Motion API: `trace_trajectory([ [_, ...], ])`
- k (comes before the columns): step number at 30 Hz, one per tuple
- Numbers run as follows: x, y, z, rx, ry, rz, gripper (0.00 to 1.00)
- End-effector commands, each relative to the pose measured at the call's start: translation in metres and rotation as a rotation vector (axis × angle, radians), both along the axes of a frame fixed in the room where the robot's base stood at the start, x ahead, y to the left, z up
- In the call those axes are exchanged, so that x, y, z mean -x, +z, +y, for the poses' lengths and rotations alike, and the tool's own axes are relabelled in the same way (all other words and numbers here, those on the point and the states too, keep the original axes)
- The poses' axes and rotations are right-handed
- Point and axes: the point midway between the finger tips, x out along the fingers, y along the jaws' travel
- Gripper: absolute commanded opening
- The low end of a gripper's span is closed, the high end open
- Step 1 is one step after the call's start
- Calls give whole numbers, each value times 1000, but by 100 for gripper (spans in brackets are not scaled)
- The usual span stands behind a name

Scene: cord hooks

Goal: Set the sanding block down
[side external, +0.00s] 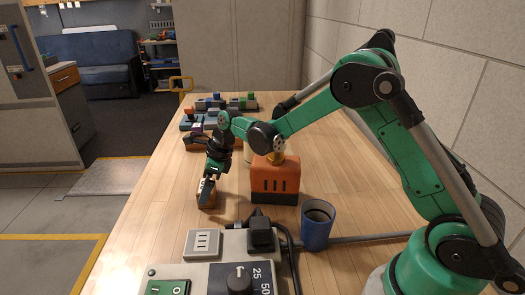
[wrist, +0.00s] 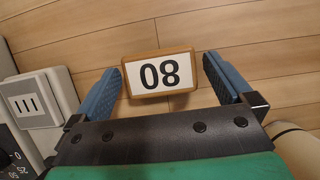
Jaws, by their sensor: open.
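The sanding block (wrist: 135,91) is a small brown block with a white label on top, which reads as an upside-down 80 in the wrist view. It appears to rest on the wooden table. In the side view the block (side external: 206,200) is under my gripper (side external: 209,184), partly hidden by the fingers. In the wrist view my gripper (wrist: 161,66) is open, with one blue finger on each side of the block. Gaps show between the block and both fingers.
A grey control panel (side external: 205,269) with a dial stands in front. A blue mug (side external: 318,228) and an orange and black box (side external: 275,178) are to the right. Several coloured blocks (side external: 215,118) sit farther back. The table's left edge is near; bare wood lies at the back right.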

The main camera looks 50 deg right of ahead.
Motion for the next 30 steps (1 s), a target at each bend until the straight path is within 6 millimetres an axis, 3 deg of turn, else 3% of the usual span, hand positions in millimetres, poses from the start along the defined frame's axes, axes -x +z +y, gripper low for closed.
trace_trajectory([
  [12,23,76,-23,0,-2,1,100],
  [20,32,103,-29,12,26,-11,100],
  [25,57,120,-25,160,325,-136,100],
  [30,106,134,-19,477,915,-333,100],
])
